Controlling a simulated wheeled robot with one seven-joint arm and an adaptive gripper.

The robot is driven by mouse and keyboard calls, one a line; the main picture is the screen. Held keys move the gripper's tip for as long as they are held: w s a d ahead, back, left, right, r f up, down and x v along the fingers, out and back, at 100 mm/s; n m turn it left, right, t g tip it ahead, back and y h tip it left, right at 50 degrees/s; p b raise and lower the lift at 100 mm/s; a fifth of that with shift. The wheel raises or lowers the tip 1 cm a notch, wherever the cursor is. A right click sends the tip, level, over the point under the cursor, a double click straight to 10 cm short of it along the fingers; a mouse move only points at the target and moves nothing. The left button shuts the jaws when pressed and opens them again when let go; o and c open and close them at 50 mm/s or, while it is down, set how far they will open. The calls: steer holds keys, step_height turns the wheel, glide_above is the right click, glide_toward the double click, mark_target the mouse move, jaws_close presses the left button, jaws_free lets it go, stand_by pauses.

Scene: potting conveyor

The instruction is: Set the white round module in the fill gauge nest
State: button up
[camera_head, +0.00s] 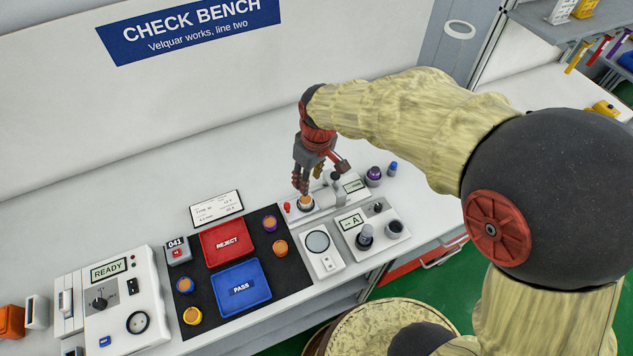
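A small round module (305,202) with a white rim and an orange top sits at the left part of a light grey fixture. I take this fixture to be the fill gauge (325,202); it has a small display, an upright dark post and a red button. My gripper (304,191) points down directly over the module, its fingertips at or just above the module's top. The fingers overlap in this view, so their gap and any contact are unclear. The nest under the module is hidden.
Several other round modules (280,248) lie on a black mat around a red REJECT tray (226,228) and a blue PASS tray (268,285). A grey device marked A (390,210) and a round-pad device (334,263) stand in front. A READY unit (149,296) stands left.

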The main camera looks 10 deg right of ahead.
steer(key=s+d+r+m+t, duration=0.1)
steer(key=s+d+r+m, duration=0.1)
steer(key=s+d+r, duration=0.3)
steer(key=s+d+r+m+t, duration=0.1)
steer(key=s+d+r+m, duration=0.1)
steer(key=r, duration=0.5)
steer(key=s+d+r+m+t, duration=0.1)
steer(key=s+d+r+m, duration=0.1)
steer(key=s, duration=0.3)
steer(key=s+d+r+m+t+h, duration=0.1)
steer(key=s+d+r, duration=0.2)
steer(key=s, duration=0.3)
steer(key=shift+s+d+m, duration=0.25)
steer(key=shift+d+m, duration=0.15)
steer(key=shift+d, duration=0.1)
